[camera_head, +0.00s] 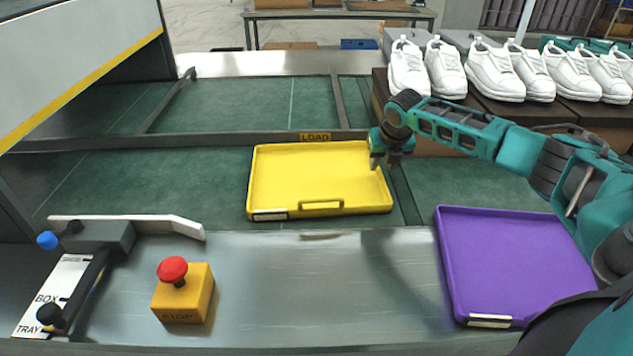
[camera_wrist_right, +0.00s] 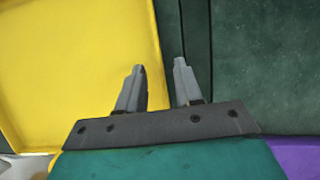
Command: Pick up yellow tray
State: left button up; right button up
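The yellow tray (camera_head: 318,180) lies flat and looks empty on the green belt under the LOAD label, with a handle on its front side. My right gripper (camera_head: 384,164) is at the tray's right edge, near its far corner, fingers pointing down. In the right wrist view, the two fingers (camera_wrist_right: 159,72) are apart with nothing held. The right edge of the yellow tray (camera_wrist_right: 75,70) runs between them in the picture; contact cannot be told. My left gripper is not in view.
A purple tray (camera_head: 513,260) lies at the right on the metal surface. White shoes (camera_head: 495,73) stand on brown boxes behind my right arm. A red STOP button (camera_head: 172,270) and a lever panel (camera_head: 62,290) are at the front left.

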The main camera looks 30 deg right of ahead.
jog(key=shift+x, duration=1.2)
grip_shut()
jog(key=shift+r, duration=0.1)
